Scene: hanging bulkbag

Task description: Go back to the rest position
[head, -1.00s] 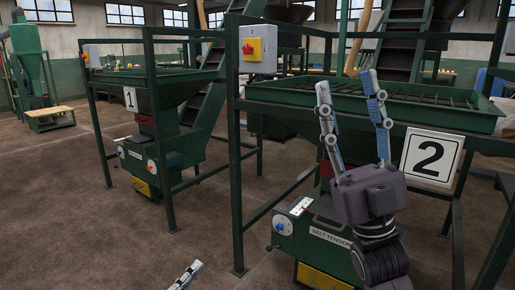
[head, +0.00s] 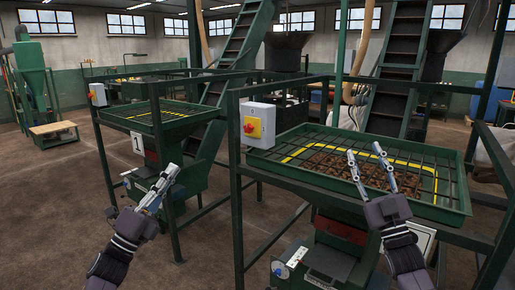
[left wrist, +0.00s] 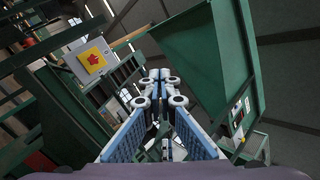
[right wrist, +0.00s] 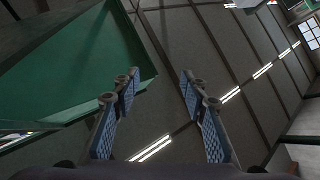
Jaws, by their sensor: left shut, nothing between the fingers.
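My left gripper (head: 163,182) is in the lower left of the head view, in front of the machine numbered 1. Its fingers are together and hold nothing, as the left wrist view (left wrist: 160,78) also shows. My right gripper (head: 366,156) is in front of the near hopper tray in the head view. Its fingers are apart and empty, which shows in the right wrist view (right wrist: 158,80). No bag or other held object is visible at either gripper.
The near hopper tray (head: 440,208) has a grate with brown material and a yellow line. A control box (head: 257,124) with a red knob is on its green frame. Machine 1's tray (head: 190,124) stands farther left. Bare brown floor (head: 50,200) lies at the left.

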